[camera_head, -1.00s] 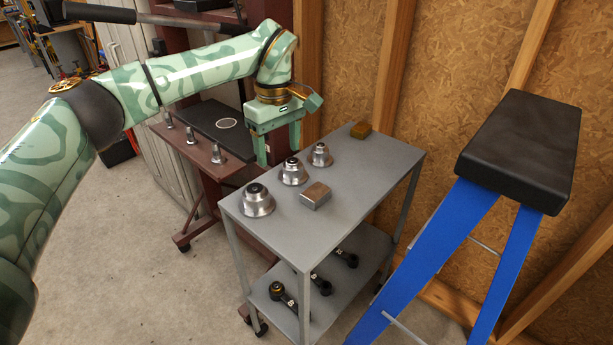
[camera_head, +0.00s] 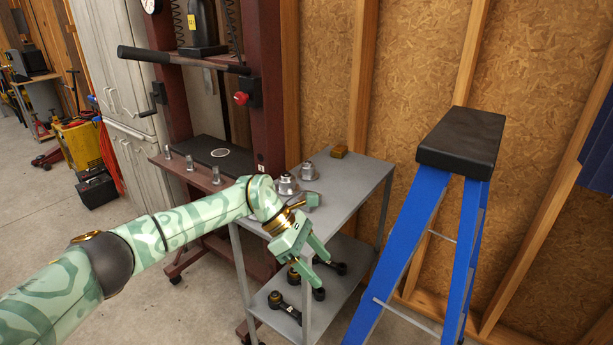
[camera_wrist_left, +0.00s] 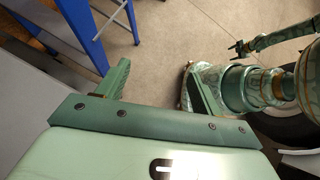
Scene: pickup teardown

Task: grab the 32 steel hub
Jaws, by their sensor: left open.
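No size marking is readable, so I cannot tell which is the 32. A third hub, seen earlier nearer the cart's front left, is hidden behind my left arm. My left gripper (camera_head: 319,270) is open and empty, beside and in front of the cart, with its fingers pointing down. In the left wrist view, its open fingers (camera_wrist_left: 158,85) have nothing between them. A small dark gripper-like end (camera_wrist_left: 240,48) shows on another green arm of mine, too small to judge.

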